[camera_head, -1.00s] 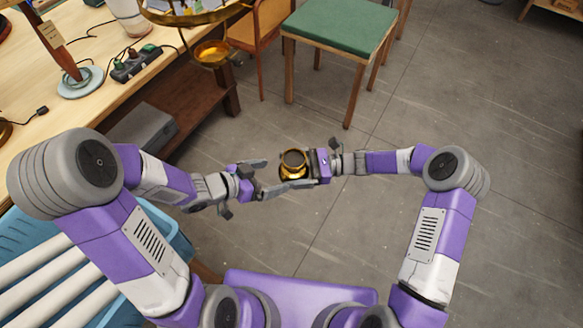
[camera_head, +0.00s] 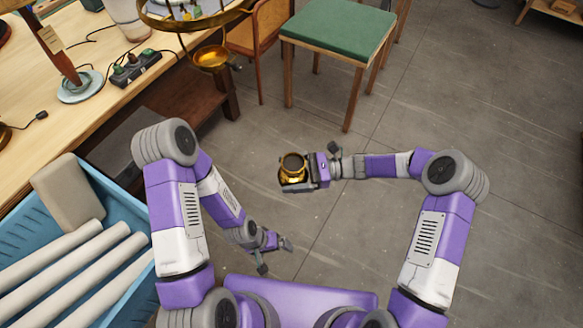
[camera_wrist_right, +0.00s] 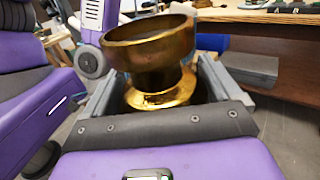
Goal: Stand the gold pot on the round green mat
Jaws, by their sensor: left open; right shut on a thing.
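The gold pot (camera_head: 293,164) is upright in mid-air over the floor, between the fingers of my right gripper (camera_head: 294,182), which is shut on it. In the right wrist view the gold pot (camera_wrist_right: 150,55) has a wide rim, a narrow waist and a flared foot, with a finger at each side. My left gripper (camera_head: 285,244) is open and empty, lower in the head view and apart from the pot. I cannot make out a round green mat for sure; a pale blue-green disc (camera_head: 72,96) lies under a wooden lamp stem on the bench.
The wooden bench (camera_head: 20,155) at left carries a power strip (camera_head: 136,67) and cables. A brass ring with a hanging gold cup (camera_head: 211,57) juts past its edge. A green-seated stool (camera_head: 340,27) stands behind. A blue crate (camera_head: 130,215) holds pale tubes. Floor at right is clear.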

